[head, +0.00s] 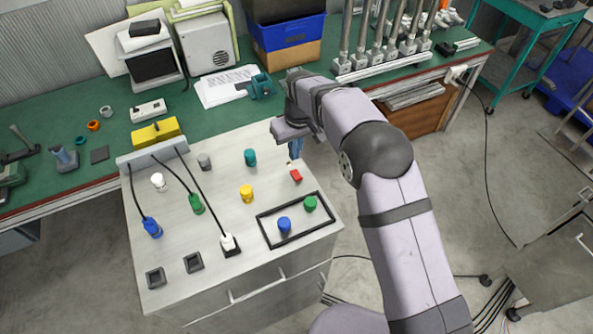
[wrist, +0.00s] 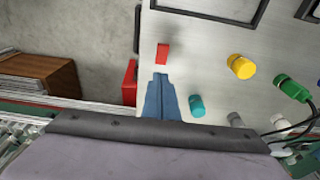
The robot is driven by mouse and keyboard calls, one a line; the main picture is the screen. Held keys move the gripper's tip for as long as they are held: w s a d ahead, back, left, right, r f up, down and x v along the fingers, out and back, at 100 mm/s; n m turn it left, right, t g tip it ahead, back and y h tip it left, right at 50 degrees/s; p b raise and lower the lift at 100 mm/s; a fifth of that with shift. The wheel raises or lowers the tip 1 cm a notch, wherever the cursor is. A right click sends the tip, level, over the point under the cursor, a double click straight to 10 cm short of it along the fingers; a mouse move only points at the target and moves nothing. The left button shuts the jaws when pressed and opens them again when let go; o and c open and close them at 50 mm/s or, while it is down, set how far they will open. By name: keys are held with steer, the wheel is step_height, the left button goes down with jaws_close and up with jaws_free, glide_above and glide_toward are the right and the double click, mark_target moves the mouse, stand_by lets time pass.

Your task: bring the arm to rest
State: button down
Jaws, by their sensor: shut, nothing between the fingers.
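My gripper (head: 296,150) is above the right back part of the pale cabinet top (head: 220,180), with its blue fingers pointing down. In the wrist view its two fingers (wrist: 160,78) are together with nothing between them. A small red block (head: 296,175) lies on the cabinet top just in front of the fingers in the head view. The block also shows just beyond the fingertips in the wrist view (wrist: 162,53). The gripper and block look apart. The wrist housing hides part of the bench in the wrist view.
Teal (head: 250,157), yellow (head: 246,193) and grey (head: 204,161) cylinders stand on the top. A black frame (head: 262,232) encloses blue (head: 284,225) and green (head: 310,203) ones. Cabled plugs (head: 196,204) stand at the left. The green bench (head: 75,170) behind holds equipment.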

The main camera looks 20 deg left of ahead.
steer(key=shift+r, duration=0.3)
steer(key=s+d+r+m+b, duration=0.1)
steer(key=s+d+r+m, duration=0.1)
steer(key=d, duration=0.8)
steer(key=s+d+r+m, duration=0.2)
steer(key=s+d, duration=0.1)
steer(key=d, duration=0.8)
steer(key=s+d+f+m, duration=0.1)
steer(key=s+d+m, duration=0.1)
steer(key=s+d, duration=0.5)
steer(key=s+d+f+m+g+h+b, duration=0.1)
steer(key=s+d+m, duration=0.2)
steer(key=s+d, duration=0.4)
steer(key=s, duration=0.5)
steer(key=shift+d, duration=0.4)
